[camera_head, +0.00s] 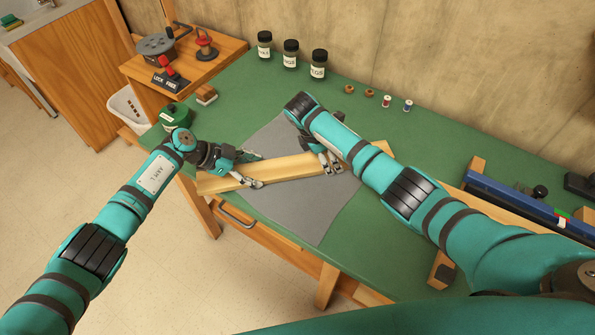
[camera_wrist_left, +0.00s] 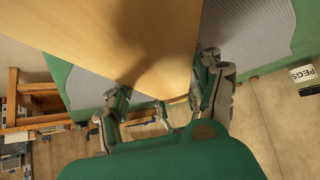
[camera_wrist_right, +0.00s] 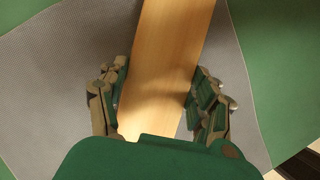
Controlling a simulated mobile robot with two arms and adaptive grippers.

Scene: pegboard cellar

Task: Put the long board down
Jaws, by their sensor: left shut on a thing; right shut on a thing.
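The long board (camera_head: 286,168) is a pale wooden plank lying across above the grey mat (camera_head: 318,207) on the green bench. My left gripper (camera_head: 254,170) is shut on the board near its left end. My right gripper (camera_head: 328,162) is shut on it further right, and my right forearm hides part of it. The board also fills the middle of the left wrist view (camera_wrist_left: 150,45) and the right wrist view (camera_wrist_right: 170,60), between the fingers in each. I cannot tell whether the board touches the mat.
Jars (camera_head: 291,53) stand along the wall, with small spools (camera_head: 387,101) beside them. A blue bar-shaped tool (camera_head: 520,200) lies at the right.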

